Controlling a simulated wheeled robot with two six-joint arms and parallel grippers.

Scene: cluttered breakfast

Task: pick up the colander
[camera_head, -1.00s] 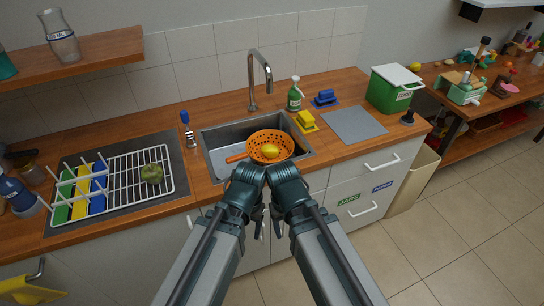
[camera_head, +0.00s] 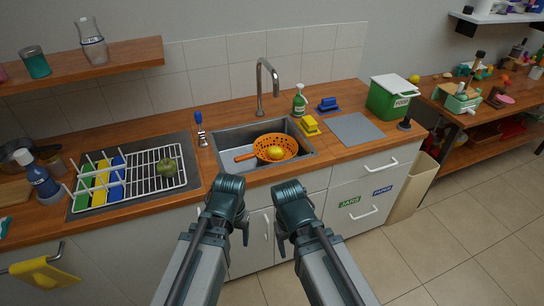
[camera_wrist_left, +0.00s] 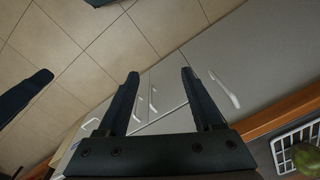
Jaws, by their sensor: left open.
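The orange colander (camera_head: 262,155) sits in the grey sink (camera_head: 221,138), tilted, with its handle pointing left.
A tap (camera_head: 262,85) rises behind the sink. A soap bottle (camera_head: 299,100), a yellow sponge holder (camera_head: 309,125) and a green food bin (camera_head: 391,97) stand right. The grey mat (camera_head: 356,129) is bare.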

